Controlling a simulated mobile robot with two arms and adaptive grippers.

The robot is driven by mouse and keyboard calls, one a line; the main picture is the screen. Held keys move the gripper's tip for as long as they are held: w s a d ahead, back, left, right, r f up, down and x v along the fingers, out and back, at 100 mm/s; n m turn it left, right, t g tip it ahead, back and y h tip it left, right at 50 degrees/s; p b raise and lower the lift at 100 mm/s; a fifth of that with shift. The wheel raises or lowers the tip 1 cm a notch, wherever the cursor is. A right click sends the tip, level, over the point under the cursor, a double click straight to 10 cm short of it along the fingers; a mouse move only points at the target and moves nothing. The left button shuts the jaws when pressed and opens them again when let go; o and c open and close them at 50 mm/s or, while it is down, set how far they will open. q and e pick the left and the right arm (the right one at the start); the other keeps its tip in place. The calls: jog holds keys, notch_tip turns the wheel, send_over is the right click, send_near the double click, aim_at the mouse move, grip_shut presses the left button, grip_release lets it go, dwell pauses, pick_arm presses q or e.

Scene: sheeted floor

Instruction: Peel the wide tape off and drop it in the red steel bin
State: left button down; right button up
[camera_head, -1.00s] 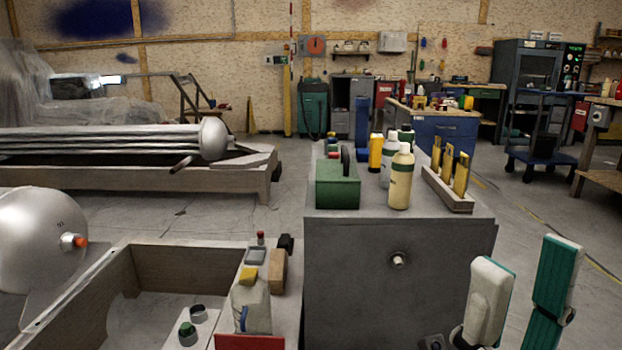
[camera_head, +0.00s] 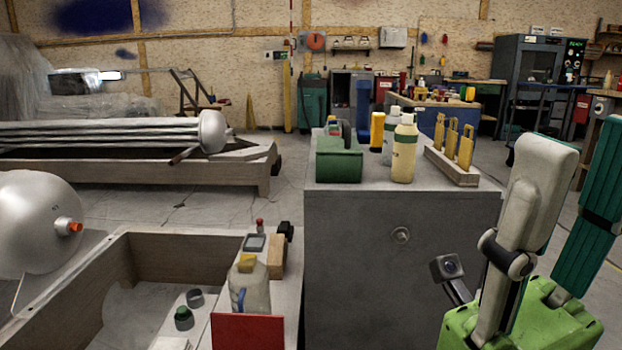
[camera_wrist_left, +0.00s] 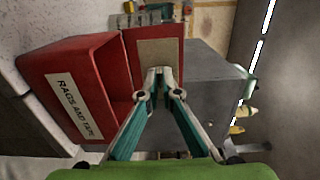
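In the left wrist view, a tan square patch (camera_wrist_left: 162,50), which looks like the wide tape, lies on a red panel (camera_wrist_left: 132,47). My left gripper (camera_wrist_left: 160,72) has its fingertips close together over the lower part of the patch. I cannot tell whether a tape edge is between them. The red steel bin (camera_wrist_left: 62,62), labelled "RAGS AND TAPE", stands left of the panel. My right gripper (camera_head: 577,155) is at the right of the head view, open and empty, fingers upward. The left gripper is outside the head view.
A grey cabinet (camera_head: 400,260) carries a green box (camera_head: 338,165), bottles (camera_head: 404,150) and a rack of yellow-handled tools (camera_head: 452,160). Left of it, a jug (camera_head: 249,287) stands on a ledge behind a red panel edge (camera_head: 262,331). A silver tank (camera_head: 38,225) is at far left.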

pick_arm(q)
jog(key=c, duration=2.2)
grip_release()
jog(key=shift+s, duration=0.1)
jog(key=shift+s+a, duration=0.1)
jog(key=shift+s, duration=3.55)
